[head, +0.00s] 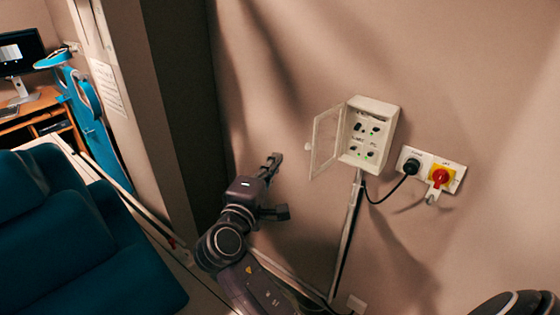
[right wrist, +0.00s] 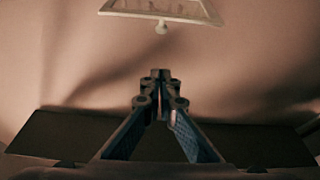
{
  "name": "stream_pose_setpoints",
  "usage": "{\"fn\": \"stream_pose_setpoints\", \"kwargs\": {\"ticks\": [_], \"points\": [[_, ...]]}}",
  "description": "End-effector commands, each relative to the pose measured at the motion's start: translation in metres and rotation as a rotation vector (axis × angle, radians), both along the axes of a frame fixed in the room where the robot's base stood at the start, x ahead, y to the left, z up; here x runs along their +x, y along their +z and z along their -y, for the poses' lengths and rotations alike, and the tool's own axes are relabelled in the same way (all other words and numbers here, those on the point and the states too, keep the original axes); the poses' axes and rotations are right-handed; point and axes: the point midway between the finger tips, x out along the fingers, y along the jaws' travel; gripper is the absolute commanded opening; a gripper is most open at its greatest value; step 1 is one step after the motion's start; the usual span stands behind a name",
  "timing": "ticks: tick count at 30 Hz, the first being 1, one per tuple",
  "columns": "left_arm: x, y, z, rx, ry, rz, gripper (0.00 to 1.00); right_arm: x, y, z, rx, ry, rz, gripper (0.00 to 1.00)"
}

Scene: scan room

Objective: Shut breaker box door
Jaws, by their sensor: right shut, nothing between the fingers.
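The breaker box (head: 389,113) is a pale box on the wall with switches and green lights inside. Its door (head: 325,140), a pale frame with a clear pane, stands open, swung out to the left. In the right wrist view the door (right wrist: 205,10) and its small round knob (right wrist: 161,27) show at the top. My right gripper (head: 275,160) is left of the door and apart from it. In the right wrist view its fingers (right wrist: 160,75) are together and empty, pointing below the knob.
A socket plate (head: 453,169) with a black plug (head: 411,166) and a red and yellow rotary switch (head: 439,176) is right of the box. A conduit (head: 347,235) runs down below it. A teal chair (head: 90,250) stands at the left. The wall left of the door is bare.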

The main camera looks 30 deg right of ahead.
Motion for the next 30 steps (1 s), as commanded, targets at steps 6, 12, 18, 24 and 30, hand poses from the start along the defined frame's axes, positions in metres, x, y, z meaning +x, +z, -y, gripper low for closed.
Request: {"fn": "stream_pose_setpoints", "kwargs": {"ticks": [6,12,18,24,30], "points": [[-0.001,-0.006,0.004,-0.004,0.002,-0.001,0.31,0.031,-0.001,0.036,-0.004,-0.001,0.002,0.00],[-0.002,-0.008,0.005,-0.006,0.002,-0.001,0.31,0.048,-0.001,0.065,0.001,0.000,-0.001,0.00],[-0.002,-0.002,0.006,-0.007,0.002,-0.002,0.31,0.023,0.000,0.073,0.001,0.001,0.000,0.00],[-0.003,-0.001,0.006,-0.007,0.001,-0.003,0.31,0.014,0.000,0.075,0.003,0.002,0.000,0.00],[-0.003,-0.002,0.006,-0.007,0.001,-0.003,0.31,0.014,0.000,0.076,0.002,0.001,-0.001,0.00]]}}
